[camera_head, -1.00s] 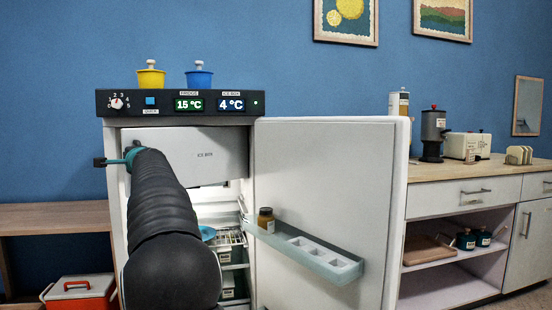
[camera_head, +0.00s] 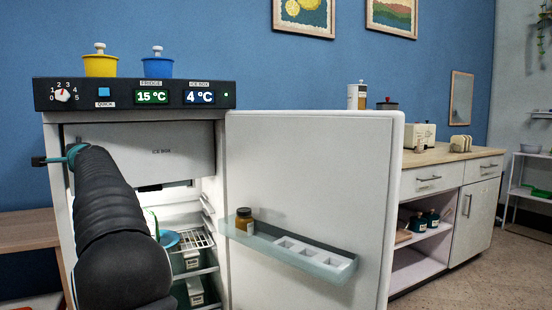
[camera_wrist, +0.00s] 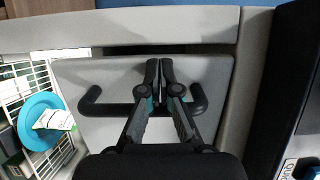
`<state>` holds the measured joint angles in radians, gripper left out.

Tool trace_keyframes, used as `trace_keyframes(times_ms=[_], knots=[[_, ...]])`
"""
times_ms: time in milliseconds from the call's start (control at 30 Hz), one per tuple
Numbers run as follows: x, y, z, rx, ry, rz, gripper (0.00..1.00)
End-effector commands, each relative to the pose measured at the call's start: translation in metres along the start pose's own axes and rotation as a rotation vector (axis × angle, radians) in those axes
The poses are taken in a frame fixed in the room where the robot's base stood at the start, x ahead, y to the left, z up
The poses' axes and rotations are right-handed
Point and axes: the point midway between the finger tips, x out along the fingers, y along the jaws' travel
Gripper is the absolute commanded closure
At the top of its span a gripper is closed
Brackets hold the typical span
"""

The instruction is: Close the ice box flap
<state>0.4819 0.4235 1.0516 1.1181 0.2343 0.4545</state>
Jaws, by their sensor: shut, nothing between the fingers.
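The ice box flap (camera_head: 180,138) is a pale panel marked ICE BOX in the upper part of the open fridge. It looks close to upright; I cannot tell whether it is fully shut. Its lower left is hidden behind my arm in the head view. In the wrist view the flap (camera_wrist: 85,72) carries a black bar handle (camera_wrist: 93,108). My gripper (camera_wrist: 159,64) is shut and empty, its fingertips over the flap and crossing in front of the handle. I cannot tell whether they touch. The fingers are not clear in the head view.
The fridge door (camera_head: 310,180) stands wide open at right, with a jar (camera_head: 244,220) on its shelf. A blue plate (camera_head: 169,239) lies on the wire rack inside. Yellow (camera_head: 100,66) and blue (camera_head: 158,67) pots stand on top. A counter (camera_head: 440,156) is behind the door.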

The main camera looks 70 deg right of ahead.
Motion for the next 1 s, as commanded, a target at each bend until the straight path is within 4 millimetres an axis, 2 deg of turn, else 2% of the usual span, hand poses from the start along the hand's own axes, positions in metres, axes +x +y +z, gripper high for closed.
trace_keyframes(times_ms=[567,1000], knots=[[0.000,0.000,0.021,-0.001,-0.018,-0.001,1.00],[-0.028,-0.002,0.085,0.000,-0.007,0.000,1.00]])
